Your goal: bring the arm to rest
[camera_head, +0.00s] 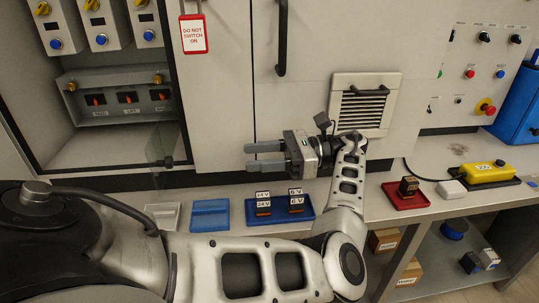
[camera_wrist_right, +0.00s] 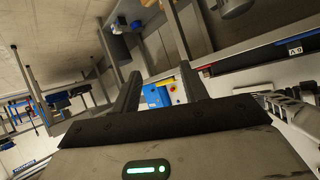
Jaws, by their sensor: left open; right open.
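My left arm comes in from the lower left of the head view and bends back at the right. Its left gripper (camera_head: 250,157) points left, in front of the grey cabinet doors and above the bench. Its two fingers are apart with nothing between them. My right gripper (camera_wrist_right: 160,70) shows in the right wrist view, its two dark fingers apart and empty. Behind the gap between them, farther off, is a blue box (camera_wrist_right: 156,96). The right arm does not show clearly in the head view.
On the bench (camera_head: 365,207) are a blue tray (camera_head: 265,218) with small labelled blocks, another blue tray (camera_head: 210,215), a white tray (camera_head: 162,217) and a red tray (camera_head: 405,202) with a dark block. A yellow pendant (camera_head: 488,172) lies at the right. A red tag (camera_head: 193,34) hangs above.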

